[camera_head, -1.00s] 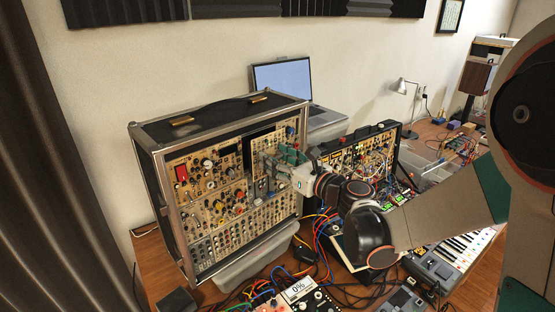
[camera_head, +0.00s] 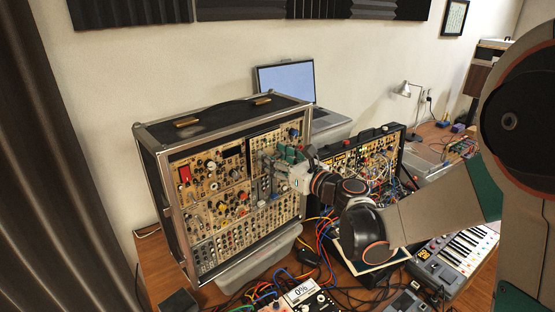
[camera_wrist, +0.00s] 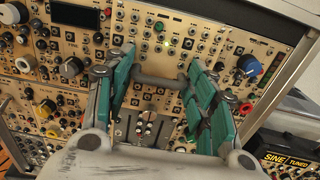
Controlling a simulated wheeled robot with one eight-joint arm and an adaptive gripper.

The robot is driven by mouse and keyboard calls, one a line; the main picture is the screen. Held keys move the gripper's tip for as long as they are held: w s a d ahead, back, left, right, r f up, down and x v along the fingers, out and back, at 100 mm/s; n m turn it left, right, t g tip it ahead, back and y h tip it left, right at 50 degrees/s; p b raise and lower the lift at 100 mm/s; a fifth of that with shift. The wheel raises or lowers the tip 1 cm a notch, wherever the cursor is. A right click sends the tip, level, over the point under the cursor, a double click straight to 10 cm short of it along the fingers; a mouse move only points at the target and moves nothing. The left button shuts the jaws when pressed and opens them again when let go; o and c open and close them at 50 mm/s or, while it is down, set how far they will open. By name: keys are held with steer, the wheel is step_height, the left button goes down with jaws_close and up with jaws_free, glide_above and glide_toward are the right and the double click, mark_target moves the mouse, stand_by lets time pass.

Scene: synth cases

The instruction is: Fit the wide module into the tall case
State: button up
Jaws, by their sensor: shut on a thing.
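The tall case (camera_head: 215,117) stands upright on the table, its front full of tan module panels. The wide module (camera_head: 262,139) is a tan panel in the upper right of that front; its jacks show in the wrist view (camera_wrist: 175,32). It looks level with its neighbours, with no dark gap seen around it. My gripper (camera_head: 272,161) is at the module's face, shut on a grey bar-like handle between its teal fingers in the wrist view (camera_wrist: 160,82). The fingers and wrist hide part of the panel and the modules below.
A smaller synth case (camera_head: 362,152) stands close to the right, behind my arm. A laptop (camera_head: 285,80) is behind the tall case. Patch cables (camera_head: 322,240), a keyboard (camera_head: 462,245) and a box reading 0% (camera_head: 300,290) crowd the table in front.

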steer(key=shift+x, duration=0.9)
steer(key=o, duration=1.3)
steer(key=shift+c, duration=0.2)
steer(key=v, duration=1.2)
